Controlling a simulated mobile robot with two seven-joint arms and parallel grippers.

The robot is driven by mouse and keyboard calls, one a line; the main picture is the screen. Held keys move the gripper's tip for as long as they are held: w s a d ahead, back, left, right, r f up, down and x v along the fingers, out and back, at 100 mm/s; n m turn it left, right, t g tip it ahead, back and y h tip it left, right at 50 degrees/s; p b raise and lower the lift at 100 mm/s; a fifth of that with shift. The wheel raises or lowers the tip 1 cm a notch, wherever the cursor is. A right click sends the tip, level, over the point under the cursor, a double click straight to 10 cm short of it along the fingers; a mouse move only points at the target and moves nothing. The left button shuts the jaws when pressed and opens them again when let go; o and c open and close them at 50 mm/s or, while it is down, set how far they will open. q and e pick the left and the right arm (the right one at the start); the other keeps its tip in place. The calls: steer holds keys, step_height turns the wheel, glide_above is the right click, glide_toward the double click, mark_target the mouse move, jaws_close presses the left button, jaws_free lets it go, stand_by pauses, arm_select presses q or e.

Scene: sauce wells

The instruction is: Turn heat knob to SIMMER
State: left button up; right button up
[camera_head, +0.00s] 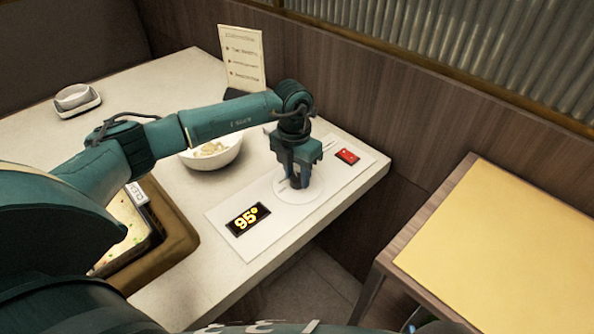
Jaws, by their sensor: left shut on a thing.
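The control panel (273,233) is a pale flat plate near the table's front right edge. It bears a black display (248,219) reading 95° in yellow and a red switch (347,157) at its far end. Between them is a round pale dial area (307,194). My left gripper (297,183) points down over this dial and is shut on the heat knob, which is mostly hidden by the fingers. The knob's pointer and any SIMMER mark cannot be made out. My right gripper is not in view.
A yellow-topped table (500,250) is at right.

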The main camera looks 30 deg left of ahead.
mark_target(295, 176)
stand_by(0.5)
arm_select(q)
steer(key=o, duration=1)
steer(key=shift+c, duration=0.2)
steer(key=shift+r, duration=0.15)
step_height(295, 176, up, 13)
steer(key=shift+a, duration=0.35)
